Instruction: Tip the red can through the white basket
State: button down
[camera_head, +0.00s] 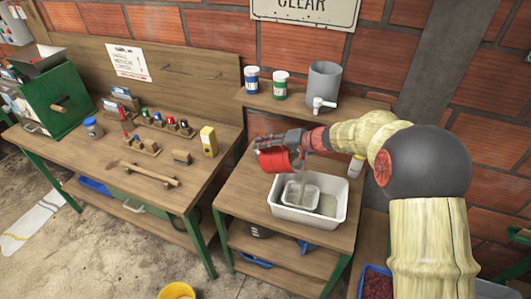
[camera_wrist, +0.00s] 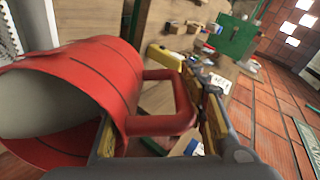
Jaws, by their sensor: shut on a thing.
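The red can (camera_head: 274,161) is tilted in the air above the white basket (camera_head: 291,192). My gripper (camera_head: 280,142) is shut on the can's handle; the red handle (camera_wrist: 186,108) lies between the fingers in the wrist view. The can's pale inside and open mouth (camera_wrist: 50,100) face left there. A thin greyish stream (camera_head: 302,172) falls beside the can's right side into the basket area. The small basket sits inside a larger white tub (camera_head: 283,213), with grey-brown contents around it. How much is left in the can is hidden.
The tub stands on a wooden bench (camera_head: 234,203). A shelf behind holds a blue jar (camera_head: 252,80), a green jar (camera_head: 281,85) and a grey tapped container (camera_head: 323,82). A tool-covered workbench (camera_head: 200,185) stands left. A yellow bucket (camera_head: 177,291) is on the floor.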

aim_at(285, 153)
jog(key=shift+s+d+r+t+y+b, duration=0.15)
jog(key=shift+d+t+y+b, duration=0.3)
jog(key=shift+b, duration=0.65)
jog(key=shift+s+d+f+t+y+b, duration=0.2)
jog(key=shift+y+b, duration=0.35)
jog(key=shift+b, duration=0.5)
jog(key=shift+s+d+r+t+y+b, duration=0.2)
jog(key=shift+d+y+b, duration=0.25)
jog(key=shift+b, duration=0.65)
jog(key=shift+s+d+y+b, duration=0.15)
jog(key=shift+y+b, duration=0.1)
jog(key=shift+b, duration=0.45)
jog(key=shift+b, duration=0.3)
jog(key=b, duration=0.2)
jog(key=shift+s+d+t+y+b, duration=0.25)
jog(key=shift+d+t+y+b, duration=0.05)
jog(key=shift+d+t+y, duration=0.1)
jog(key=shift+s+d+b, duration=0.15)
jog(key=shift+d+b, duration=0.1)
jog(key=shift+b, duration=0.75)
